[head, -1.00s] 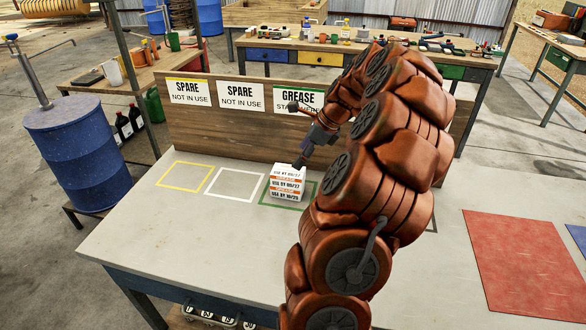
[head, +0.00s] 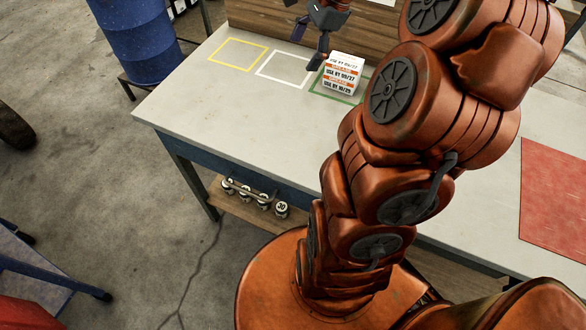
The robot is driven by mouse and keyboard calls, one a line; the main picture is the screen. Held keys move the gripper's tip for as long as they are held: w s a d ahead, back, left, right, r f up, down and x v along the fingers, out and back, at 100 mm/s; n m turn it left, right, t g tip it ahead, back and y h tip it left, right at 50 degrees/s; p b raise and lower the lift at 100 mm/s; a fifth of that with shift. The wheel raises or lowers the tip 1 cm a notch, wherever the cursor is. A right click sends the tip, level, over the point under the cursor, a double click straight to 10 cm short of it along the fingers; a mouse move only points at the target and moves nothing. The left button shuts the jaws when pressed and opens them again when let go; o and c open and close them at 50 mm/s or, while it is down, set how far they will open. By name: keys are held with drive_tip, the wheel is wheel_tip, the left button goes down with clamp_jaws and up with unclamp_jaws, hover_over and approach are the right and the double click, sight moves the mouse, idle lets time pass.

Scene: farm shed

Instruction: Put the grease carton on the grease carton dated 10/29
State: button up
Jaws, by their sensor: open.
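A small stack of white grease cartons with orange bands stands inside the green outlined square (head: 318,91) on the bench. The lower grease carton (head: 338,88) reads USE BY 10/29 on its front. The upper grease carton (head: 342,73) rests on it and seems to read USE BY 09/27, with a similar label on its top. The two look roughly lined up. My gripper (head: 306,52) is open and empty. Its dark fingers are spread at the upper left of the stack, one tip close to the upper carton. Whether that tip touches is unclear.
A white outlined square (head: 259,74) and a yellow outlined square (head: 215,59) lie empty to the left. A wooden backboard (head: 262,14) rises behind. A red mat (head: 553,200) lies at the right. Several small weights (head: 262,203) stand on the shelf below. My arm crosses the bench.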

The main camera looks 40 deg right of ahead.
drive_tip(key=s+a+f+n+g+h, duration=0.1)
drive_tip(key=s+a+n, duration=0.35)
drive_tip(key=a, duration=0.35)
drive_tip(key=s+a+n+g, duration=0.2)
drive_tip(key=s+a+n, duration=0.3)
drive_tip(key=a, duration=0.4)
drive_tip(key=s+a+f+n+h, duration=0.1)
drive_tip(key=s+a+f+n, duration=0.1)
drive_tip(key=s+n, duration=0.3)
drive_tip(key=s+a+f+n+g+h, duration=0.1)
drive_tip(key=s+a+f+n, duration=0.1)
drive_tip(key=s+n, duration=0.4)
drive_tip(key=s+f, duration=0.1)
drive_tip(key=s, duration=0.1)
drive_tip(key=shift+s+g+h, duration=0.3)
drive_tip(key=shift+a, duration=0.1)
drive_tip(key=shift+r+p, duration=0.35)
